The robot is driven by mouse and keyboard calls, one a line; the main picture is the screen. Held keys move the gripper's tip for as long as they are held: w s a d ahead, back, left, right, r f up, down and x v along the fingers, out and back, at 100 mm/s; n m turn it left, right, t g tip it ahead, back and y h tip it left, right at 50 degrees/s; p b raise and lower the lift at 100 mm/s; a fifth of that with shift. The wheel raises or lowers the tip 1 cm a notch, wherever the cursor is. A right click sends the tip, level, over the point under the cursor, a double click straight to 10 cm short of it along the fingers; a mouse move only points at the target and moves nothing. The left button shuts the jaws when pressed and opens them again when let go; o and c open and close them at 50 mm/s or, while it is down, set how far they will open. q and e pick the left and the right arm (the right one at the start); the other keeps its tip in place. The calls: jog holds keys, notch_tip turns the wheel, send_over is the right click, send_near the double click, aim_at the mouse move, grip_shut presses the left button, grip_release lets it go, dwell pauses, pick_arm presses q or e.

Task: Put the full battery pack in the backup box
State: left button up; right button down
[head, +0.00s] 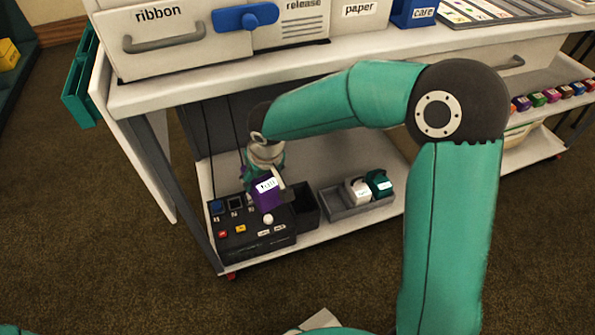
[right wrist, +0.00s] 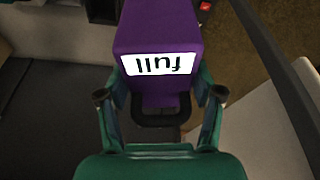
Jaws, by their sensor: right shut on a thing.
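The purple full battery pack (head: 267,195) hangs from my right gripper (head: 272,178), over the black panel on the cart's lower shelf. In the right wrist view the pack (right wrist: 158,30) shows a white label reading "full", upside down. My right gripper (right wrist: 160,98) is shut on the pack's dark handle (right wrist: 160,120). A dark open box (head: 305,212) adjoins the right side of the black panel; no readable label shows which container is the backup box. Whether the pack touches the panel below is unclear. My left gripper does not show.
The black panel (head: 240,244) bears coloured buttons and a white knob (head: 268,219). A grey tray (head: 345,212) to the right holds a white pack (head: 358,189) and a dark green pack (head: 379,184). The cart's upper shelf (head: 200,93) overhangs this area.

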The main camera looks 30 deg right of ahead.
jog(key=shift+w+a+r, duration=0.1)
jog(key=shift+w+a, duration=0.1)
jog(key=shift+w+d+f, duration=0.1)
jog(key=shift+f, duration=0.1)
jog(key=w+d+f+m+b, duration=0.1)
jog(key=w+d+f+b, duration=0.2)
jog(key=d+f, duration=0.5)
jog(key=w+d+f+m+b, duration=0.1)
jog(key=w+d+f+b, duration=0.2)
jog(key=d+f, duration=0.5)
jog(key=shift+w+d+f+m+h, duration=0.2)
jog(key=shift+w+f+m+h, duration=0.15)
jog(key=shift+f, duration=2.65)
jog(key=shift+f+b, duration=0.4)
jog(key=shift+b, duration=0.2)
jog(key=shift+f+b, duration=2.5)
jog(key=shift+f, duration=0.5)
